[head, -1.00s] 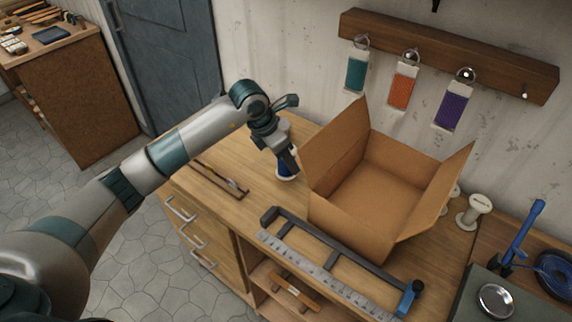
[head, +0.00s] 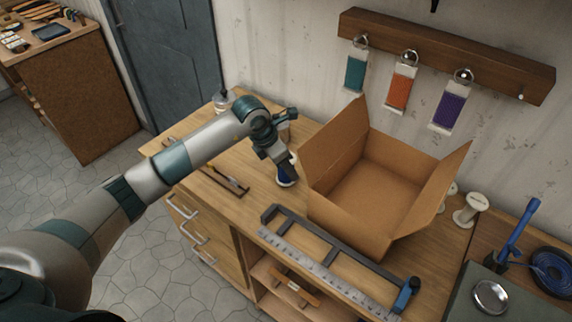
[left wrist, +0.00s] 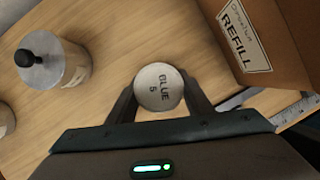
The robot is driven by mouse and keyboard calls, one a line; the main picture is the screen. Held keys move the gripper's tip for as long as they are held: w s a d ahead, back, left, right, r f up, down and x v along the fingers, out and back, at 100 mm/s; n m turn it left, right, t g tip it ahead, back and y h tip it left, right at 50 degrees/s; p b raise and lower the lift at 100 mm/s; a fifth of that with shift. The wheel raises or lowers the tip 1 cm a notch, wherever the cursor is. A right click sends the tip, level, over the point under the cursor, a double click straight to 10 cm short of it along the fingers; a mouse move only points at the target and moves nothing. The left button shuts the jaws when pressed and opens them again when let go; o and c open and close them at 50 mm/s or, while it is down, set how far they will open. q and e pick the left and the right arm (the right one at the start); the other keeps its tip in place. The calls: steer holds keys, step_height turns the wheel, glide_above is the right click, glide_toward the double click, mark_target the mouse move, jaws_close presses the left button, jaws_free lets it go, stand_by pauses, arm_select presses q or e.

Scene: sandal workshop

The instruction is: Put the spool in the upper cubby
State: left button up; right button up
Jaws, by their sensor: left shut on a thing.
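The spool (head: 288,183), white with dark blue thread, stands upright on the workbench left of the cardboard box. My right gripper is out of view.
The open cardboard box (head: 370,190) stands close right of the spool. A dark frame tool (head: 340,247) and a metal ruler (head: 320,270) lie along the bench front. A jar with a black knob (left wrist: 55,62) stands left of the gripper. White spools (head: 469,209) stand right of the box.

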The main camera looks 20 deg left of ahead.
arm_select(q)
steer(key=shift+f, duration=0.15)
steer(key=o, duration=1.1)
steer(key=shift+r, duration=0.25)
steer(key=shift+a+r, duration=0.1)
steer(key=shift+r, duration=0.05)
steer(key=b+v, duration=0.5)
steer(key=v, duration=0.6)
steer(key=shift+s+r, duration=0.2)
steer(key=shift+s, duration=0.05)
